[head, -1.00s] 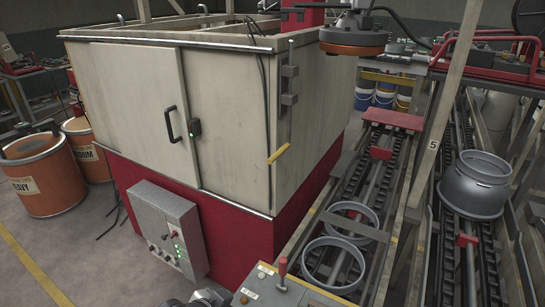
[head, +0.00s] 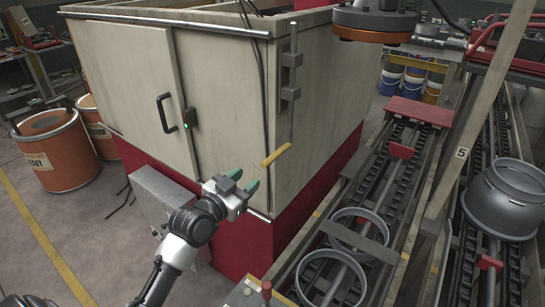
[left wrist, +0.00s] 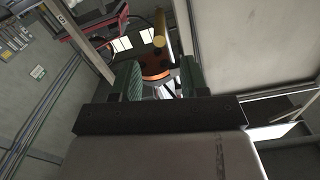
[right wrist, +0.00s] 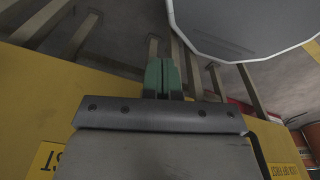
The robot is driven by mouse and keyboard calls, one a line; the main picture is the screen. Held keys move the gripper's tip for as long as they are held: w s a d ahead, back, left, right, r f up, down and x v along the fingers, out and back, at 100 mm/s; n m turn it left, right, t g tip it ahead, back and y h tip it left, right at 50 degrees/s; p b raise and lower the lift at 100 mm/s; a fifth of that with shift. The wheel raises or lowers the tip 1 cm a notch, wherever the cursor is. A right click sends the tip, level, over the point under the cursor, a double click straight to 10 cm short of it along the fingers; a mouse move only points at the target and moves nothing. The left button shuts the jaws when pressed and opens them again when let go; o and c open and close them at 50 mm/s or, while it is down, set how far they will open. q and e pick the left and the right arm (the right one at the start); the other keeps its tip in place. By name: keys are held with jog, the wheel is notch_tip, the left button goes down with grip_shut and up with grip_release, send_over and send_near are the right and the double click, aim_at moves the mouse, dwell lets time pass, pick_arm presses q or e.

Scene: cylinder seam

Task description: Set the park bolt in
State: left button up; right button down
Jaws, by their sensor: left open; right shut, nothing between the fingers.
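A short yellow bar (head: 276,155) juts out at the corner of the pale cabinet, at the foot of a thin upright rod. It looks like the park bolt's handle, but I cannot be sure. In the left wrist view a yellow cylinder (left wrist: 159,30) shows beyond the fingertips, apart from them. My left gripper (head: 244,181) is open and empty, below and left of the yellow bar in the head view; its green fingers also show in the left wrist view (left wrist: 162,80). My right gripper (right wrist: 163,78) is shut and empty, near yellow panelling, outside the head view.
The pale cabinet (head: 225,95) has a closed door with a black handle (head: 166,112). To the right, a roller track (head: 400,170) carries two metal rings (head: 360,226). A grey vessel (head: 508,195) stands further right. A round head (head: 373,22) hangs above.

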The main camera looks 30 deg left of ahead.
aim_at(261, 167)
pick_arm(q)
jog(key=w, duration=0.1)
jog(key=w+p, duration=0.1)
jog(key=w, duration=0.2)
jog(key=shift+w+d+r, duration=0.2)
jog(key=shift+d+r, duration=0.1)
jog(key=w, duration=0.2)
jog(key=w+p, duration=0.1)
jog(key=shift+w+d+f, duration=0.25)
jog(key=shift+w+d, duration=0.05)
jog(key=shift+w, duration=0.45)
pick_arm(e)
jog(key=shift+s+r, duration=0.35)
jog(key=shift+r, duration=0.3)
jog(key=shift+s+r, duration=0.3)
jog(key=shift+r, duration=0.3)
jog(key=shift+s, duration=0.1)
pick_arm(q)
jog(key=shift+c, duration=0.6)
grip_shut()
pick_arm(e)
jog(key=shift+s, duration=0.4)
